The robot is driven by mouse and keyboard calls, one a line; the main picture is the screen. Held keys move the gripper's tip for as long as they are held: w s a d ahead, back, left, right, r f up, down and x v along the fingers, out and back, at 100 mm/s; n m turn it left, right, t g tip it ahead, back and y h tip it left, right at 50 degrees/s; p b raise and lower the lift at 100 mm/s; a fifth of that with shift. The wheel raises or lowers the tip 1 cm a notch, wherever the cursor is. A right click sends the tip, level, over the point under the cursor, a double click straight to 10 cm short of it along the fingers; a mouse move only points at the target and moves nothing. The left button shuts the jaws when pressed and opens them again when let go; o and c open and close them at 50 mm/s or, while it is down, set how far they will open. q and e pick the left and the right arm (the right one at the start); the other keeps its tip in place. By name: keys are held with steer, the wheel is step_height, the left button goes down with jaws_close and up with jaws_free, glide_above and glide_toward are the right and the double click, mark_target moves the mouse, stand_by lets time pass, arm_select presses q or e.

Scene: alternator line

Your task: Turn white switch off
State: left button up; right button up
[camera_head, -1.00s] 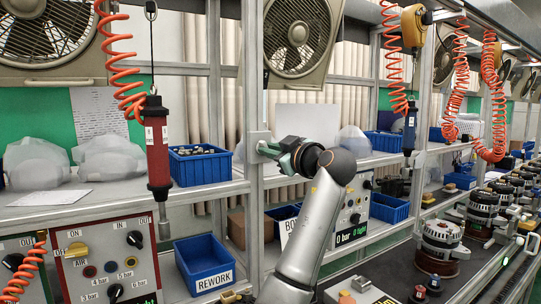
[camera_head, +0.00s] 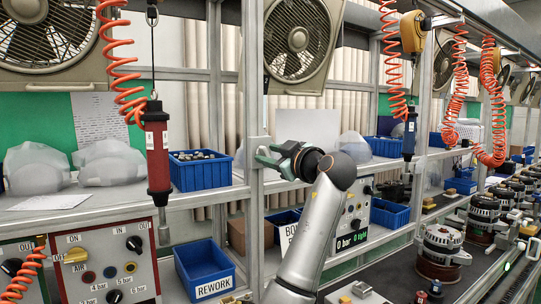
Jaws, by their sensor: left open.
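My left gripper (camera_head: 266,156) shows in the middle of the head view, at the front metal post. Its green-grey jaws are open and point left. A small pale plate (camera_head: 256,143) sits on the post right beside the fingertips; I cannot tell for sure whether it is the white switch or a bracket. The jaws overlap the post's edge in the picture, and whether they touch it is unclear. No switch lever shows clearly there. My right gripper is not in view.
A red hanging screwdriver (camera_head: 157,150) and a control panel (camera_head: 108,258) with knobs stand left. Blue bins (camera_head: 200,172) sit on the shelf, with a REWORK bin (camera_head: 205,271) below. A fan (camera_head: 298,42) is above. Alternators (camera_head: 441,243) line the conveyor at right.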

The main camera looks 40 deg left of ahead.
arm_select(q)
steer(key=shift+d, duration=0.35)
steer(key=b+v, duration=0.1)
steer(key=v, duration=1)
steer(key=shift+s+d, duration=0.25)
steer(key=shift+d, duration=0.1)
